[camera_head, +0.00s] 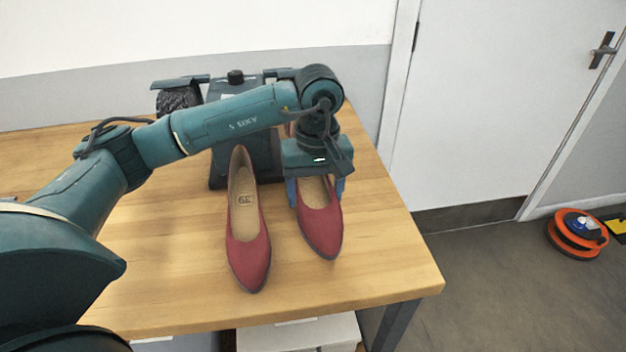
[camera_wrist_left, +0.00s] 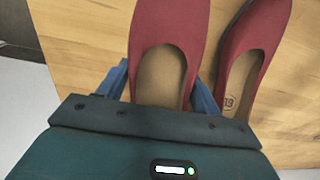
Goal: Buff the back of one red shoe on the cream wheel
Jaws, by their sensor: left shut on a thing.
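Two red pointed shoes are at the bench, toes toward me. The left shoe (camera_head: 247,250) stands on the wood; it also shows in the left wrist view (camera_wrist_left: 262,38). My left gripper (camera_head: 316,190) is shut on the right shoe (camera_head: 322,228), one blue finger on each side of its opening. In the left wrist view the fingers (camera_wrist_left: 163,92) flank the same shoe (camera_wrist_left: 165,25). Its heel is mostly hidden behind the gripper. I cannot tell whether it touches the bench. A dark machine (camera_head: 225,165) stands behind the shoes. The cream wheel is not visible; my arm covers the machine's right side. My right gripper is not in view.
A dark bristly wheel (camera_head: 178,98) is on the machine's left side. The wooden bench (camera_head: 385,265) is clear at its front right. A pale box (camera_head: 300,335) is below the bench edge. An orange cable reel (camera_head: 577,235) lies on the floor by the door (camera_head: 495,105).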

